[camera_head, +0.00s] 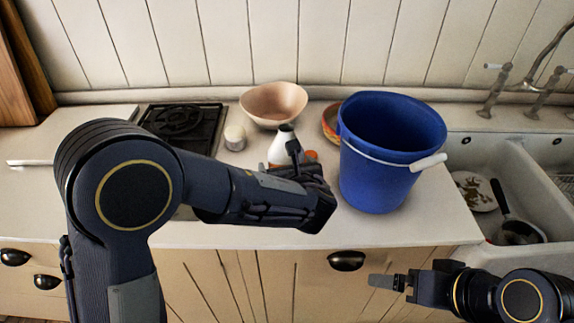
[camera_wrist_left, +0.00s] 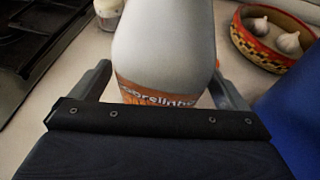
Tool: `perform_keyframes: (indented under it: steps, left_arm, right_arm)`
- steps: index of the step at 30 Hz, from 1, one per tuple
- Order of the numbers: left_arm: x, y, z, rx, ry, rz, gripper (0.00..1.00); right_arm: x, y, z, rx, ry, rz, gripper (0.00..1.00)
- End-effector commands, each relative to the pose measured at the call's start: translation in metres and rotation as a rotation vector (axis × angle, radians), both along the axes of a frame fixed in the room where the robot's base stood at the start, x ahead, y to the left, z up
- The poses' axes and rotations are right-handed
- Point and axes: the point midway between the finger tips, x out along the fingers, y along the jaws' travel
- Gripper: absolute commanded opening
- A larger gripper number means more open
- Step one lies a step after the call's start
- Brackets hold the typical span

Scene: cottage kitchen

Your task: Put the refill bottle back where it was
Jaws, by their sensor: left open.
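The refill bottle, white with an orange label, stands upright on the worktop in the head view (camera_head: 281,148). Its lower part is hidden by my left gripper. In the left wrist view the bottle (camera_wrist_left: 165,45) fills the space between the two fingers. My left gripper (camera_head: 288,162) is open, with one finger on each side of the bottle. I cannot tell whether the fingers touch it. My right gripper (camera_head: 385,282) is low in front of the cupboards, away from the bottle; its jaw opening cannot be made out.
A blue bucket (camera_head: 375,180) stands close right of the bottle. Behind are a pinkish bowl (camera_head: 272,104), a small jar (camera_head: 235,138) and a patterned bowl (camera_wrist_left: 250,45) with garlic. A black hob (camera_head: 182,122) lies left, a sink (camera_head: 535,190) right. The worktop's front edge is near.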

Motion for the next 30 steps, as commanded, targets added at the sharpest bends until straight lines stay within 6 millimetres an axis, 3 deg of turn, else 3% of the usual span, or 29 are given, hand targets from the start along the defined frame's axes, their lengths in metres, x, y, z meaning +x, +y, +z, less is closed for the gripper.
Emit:
perform_keyframes:
  steps: [5,15,21,30]
  left_arm:
    - [-0.006,-0.002,0.006,-0.001,-0.001,-0.002,0.96]
    - [-0.07,-0.017,0.034,-0.002,-0.003,-0.004,0.96]
    - [-0.098,-0.023,0.046,-0.002,-0.001,-0.002,0.96]
    - [-0.109,-0.024,0.05,0.001,0.0,0.001,0.96]
  right_arm:
    - [0.0,0.0,0.003,0.0,0.0,0.0,0.99]
    - [0.0,0.0,-0.003,0.0,0.0,0.0,0.99]
    - [0.0,0.0,-0.004,0.0,0.0,0.0,0.99]
    - [0.0,0.0,-0.004,0.0,0.0,0.0,0.99]
